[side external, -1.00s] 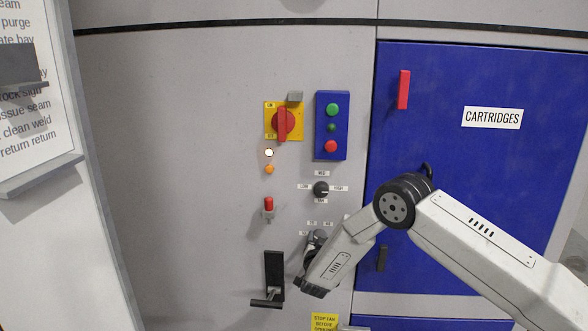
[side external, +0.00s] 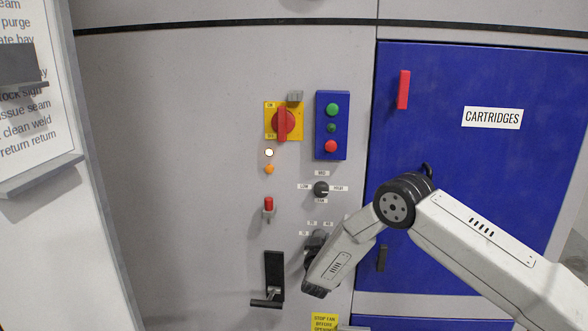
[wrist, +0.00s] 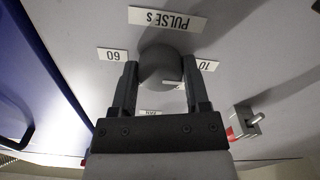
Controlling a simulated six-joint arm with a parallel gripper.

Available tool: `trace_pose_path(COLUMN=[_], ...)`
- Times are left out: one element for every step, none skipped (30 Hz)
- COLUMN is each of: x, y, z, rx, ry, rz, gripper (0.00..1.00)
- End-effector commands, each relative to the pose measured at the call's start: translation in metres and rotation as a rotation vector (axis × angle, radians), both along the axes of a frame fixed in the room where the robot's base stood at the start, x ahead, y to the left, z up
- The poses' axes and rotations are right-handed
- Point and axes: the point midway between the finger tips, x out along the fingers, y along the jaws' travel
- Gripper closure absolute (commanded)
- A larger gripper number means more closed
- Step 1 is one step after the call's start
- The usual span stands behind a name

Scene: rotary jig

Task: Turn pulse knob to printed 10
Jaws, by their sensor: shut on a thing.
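The grey pulse knob (wrist: 165,66) sits between the two fingers of my gripper (wrist: 162,88) in the wrist view, and the gripper is shut on it. A short white mark on the knob lies at its lower right in that view, below the level of the printed 10 label (wrist: 207,65). The printed 60 label (wrist: 112,55) is on the left side. The PULSE s plate (wrist: 168,20) is above, upside down. Another label (wrist: 150,113) is mostly hidden behind the gripper. In the side external view my wrist hides most of the knob.
Above the knob in the side external view is another black knob (side external: 321,189) with labels around it. A red toggle (side external: 268,205) and a black lever (side external: 270,290) are to the left. The blue cartridges door (side external: 450,190) is behind my arm.

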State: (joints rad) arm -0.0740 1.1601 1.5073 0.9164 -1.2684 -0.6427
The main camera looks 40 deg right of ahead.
Motion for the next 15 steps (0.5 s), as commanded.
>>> trace_pose_path(x=[-0.0001,-0.0001,-0.0001,-0.0001,-0.0001,-0.0001,-0.0001,-0.0001,-0.0001,-0.0001,-0.0001,-0.0002,-0.0002,-0.0001,-0.0001], y=[0.0001,0.0001,0.0001,0.0001,0.0001,0.0001,0.0001,0.0001,0.0001,0.0001,0.0001,0.0001,0.0001,0.0,0.0], z=[-0.0004,-0.0004,-0.0004,-0.0004,-0.0004,-0.0004,-0.0004,-0.0004,-0.0004,-0.0004,-0.0004,-0.0004,-0.0004,-0.0004,-0.0004], rx=[-0.005,-0.005,-0.005,-0.005,-0.005,-0.005,-0.005,-0.005,-0.005,-0.005,-0.005,-0.005,-0.005,-0.004,-0.004], ry=[0.005,0.006,0.006,0.007,0.007,0.007,0.007,0.007,0.007,0.007,0.007,0.007,0.007,0.006,0.006], rz=[0.001,0.001,0.001,0.001,0.001,0.001,0.001,0.001,0.001,0.001,0.001,0.001,0.001,0.001,0.001], gripper=[0.99,0.99,0.99,0.99,0.99,0.99,0.99,0.99,0.99,0.99,0.37,0.24,0.15,0.05,0.05])
